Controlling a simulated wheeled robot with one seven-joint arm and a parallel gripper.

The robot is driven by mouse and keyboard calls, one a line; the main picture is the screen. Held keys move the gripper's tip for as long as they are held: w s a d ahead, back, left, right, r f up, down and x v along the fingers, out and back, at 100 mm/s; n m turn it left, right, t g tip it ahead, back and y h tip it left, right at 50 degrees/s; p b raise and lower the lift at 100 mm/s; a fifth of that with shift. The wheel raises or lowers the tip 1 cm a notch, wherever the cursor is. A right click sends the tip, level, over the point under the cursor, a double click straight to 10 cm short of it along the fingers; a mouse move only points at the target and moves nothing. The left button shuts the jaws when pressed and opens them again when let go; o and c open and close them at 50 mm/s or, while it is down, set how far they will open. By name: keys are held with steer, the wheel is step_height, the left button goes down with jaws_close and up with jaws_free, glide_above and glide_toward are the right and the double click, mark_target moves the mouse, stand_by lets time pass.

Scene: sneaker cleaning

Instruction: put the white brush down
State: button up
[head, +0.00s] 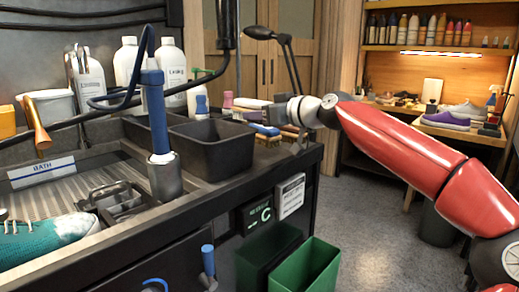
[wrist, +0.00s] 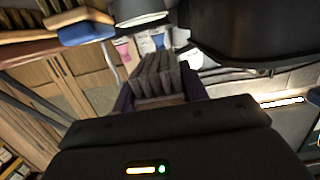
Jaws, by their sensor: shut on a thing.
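My gripper (wrist: 158,98) is shut on a pale grey, ridged block, seen between its two dark fingers in the wrist view; I take it to be the white brush (wrist: 154,72). In the head view my gripper (head: 264,109) is at the far right end of the counter, pointing left, with the small greyish brush (head: 246,102) at its tip. The brush appears held above the counter; whether it touches anything below is unclear. The fingers hide part of it.
A blue brush (head: 265,129) and a wooden brush (head: 290,131) lie at the counter's right end, just below my gripper. A dark bin (head: 212,147) stands to their left. Bottles (head: 172,70) stand behind. A green bin (head: 305,266) is below the counter.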

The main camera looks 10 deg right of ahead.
mark_target(263, 156)
step_height(263, 156, down, 9)
steer(key=shift+r, duration=0.1)
stand_by(0.3)
steer(key=o, duration=1.1)
steer(key=shift+b, duration=0.3)
steer(key=shift+r, duration=0.1)
steer(key=shift+s+d, duration=0.25)
steer(key=b+v, duration=0.1)
steer(key=v, duration=1)
steer(key=shift+s, duration=0.15)
